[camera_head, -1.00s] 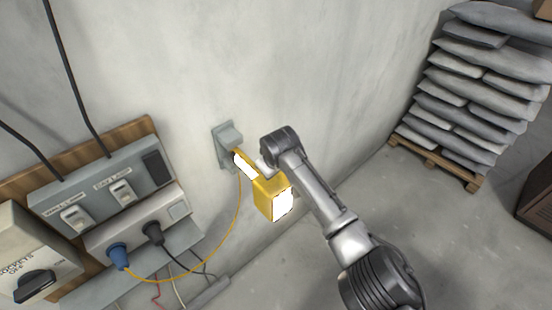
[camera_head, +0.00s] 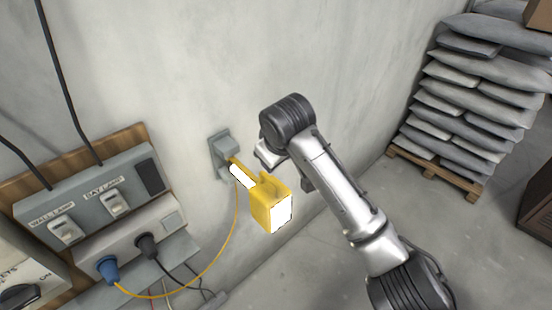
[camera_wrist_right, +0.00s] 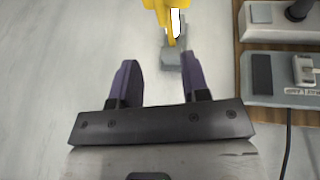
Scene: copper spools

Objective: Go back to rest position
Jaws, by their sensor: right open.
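My right gripper shows in the right wrist view (camera_wrist_right: 160,82) with its two dark fingers spread and nothing between them. In the head view my right arm comes in from the lower right, and its gripper (camera_head: 268,155) is partly hidden behind the wrist. A yellow work lamp (camera_head: 270,203) with a bright white face hangs at the grey wall bracket (camera_head: 222,150). The gripper is apart from the lamp, above and to its right in the head view. The lamp also shows beyond the fingertips in the right wrist view (camera_wrist_right: 165,12). My left gripper is not in view.
A switch panel (camera_head: 95,195) on a wooden board is at the left, with a blue plug (camera_head: 107,270) and a black plug (camera_head: 148,245) below. A yellow cable (camera_head: 222,255) loops to the lamp. Stacked grey sacks (camera_head: 470,95) stand on a pallet (camera_head: 435,173) at the right.

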